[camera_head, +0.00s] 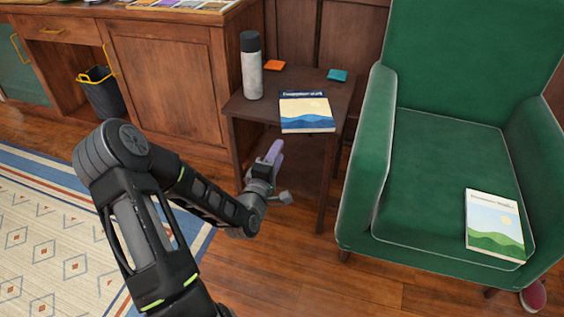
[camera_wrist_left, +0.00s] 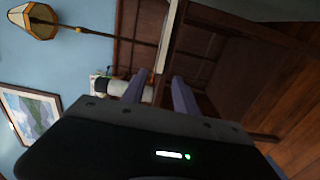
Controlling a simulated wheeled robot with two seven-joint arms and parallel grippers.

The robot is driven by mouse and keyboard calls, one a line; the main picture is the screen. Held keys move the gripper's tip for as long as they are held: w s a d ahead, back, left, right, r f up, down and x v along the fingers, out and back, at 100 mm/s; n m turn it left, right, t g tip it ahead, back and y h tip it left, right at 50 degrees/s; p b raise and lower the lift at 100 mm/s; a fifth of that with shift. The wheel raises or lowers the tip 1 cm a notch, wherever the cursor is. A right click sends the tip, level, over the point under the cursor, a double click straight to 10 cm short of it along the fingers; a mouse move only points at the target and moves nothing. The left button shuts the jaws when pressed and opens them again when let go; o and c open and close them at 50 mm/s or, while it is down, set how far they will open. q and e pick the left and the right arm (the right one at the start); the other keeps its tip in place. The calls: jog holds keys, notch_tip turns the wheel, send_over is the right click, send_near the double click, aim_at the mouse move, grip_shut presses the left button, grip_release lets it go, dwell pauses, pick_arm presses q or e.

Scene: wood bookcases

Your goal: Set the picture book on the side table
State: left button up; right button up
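A book with a cream and blue wave cover (camera_head: 306,113) lies flat on the dark wooden side table (camera_head: 248,108), its near end at or slightly past the front edge. A second book with a green hill cover (camera_head: 493,226) lies on the armchair seat. The frames do not settle which is the picture book. My left gripper (camera_head: 275,153) is just in front of the side table, below the first book's near end. In the left wrist view its two purple fingers (camera_wrist_left: 160,92) are apart, with a pale book edge (camera_wrist_left: 170,38) ahead, seemingly between them; contact is unclear. My right gripper is out of view.
A grey bottle with a dark cap (camera_head: 251,68) stands at the table's left. An orange item (camera_head: 274,65) and a teal item (camera_head: 337,75) lie at the back. The green armchair (camera_head: 375,140) stands close on the right, a wooden desk (camera_head: 170,75) on the left.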

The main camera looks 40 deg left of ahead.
pick_arm(q)
jog(key=s+d+f+m+g+h, duration=0.1)
jog(key=d+f+m+g+h, duration=0.25)
jog(key=d+f, duration=0.6)
jog(key=s+d+f+m+g+h, duration=0.1)
jog(key=d+f+m+g+h, duration=0.3)
jog(key=d+f, duration=0.55)
jog(key=s+d+f+m+g+h, duration=0.1)
jog(key=s+d+f+m+g, duration=0.3)
jog(key=s, duration=0.7)
jog(key=s+d+f+m+g+h, duration=0.1)
jog(key=s+d+f+m+g, duration=0.3)
jog(key=s+d+m, duration=0.4)
jog(key=s+d+f, duration=0.1)
jog(key=s+d, duration=0.2)
jog(key=d, duration=0.2)
jog(key=shift+s+d+f, duration=0.15)
jog(key=shift+s+d, duration=0.05)
jog(key=shift+d, duration=0.1)
jog(key=shift+g, duration=0.25)
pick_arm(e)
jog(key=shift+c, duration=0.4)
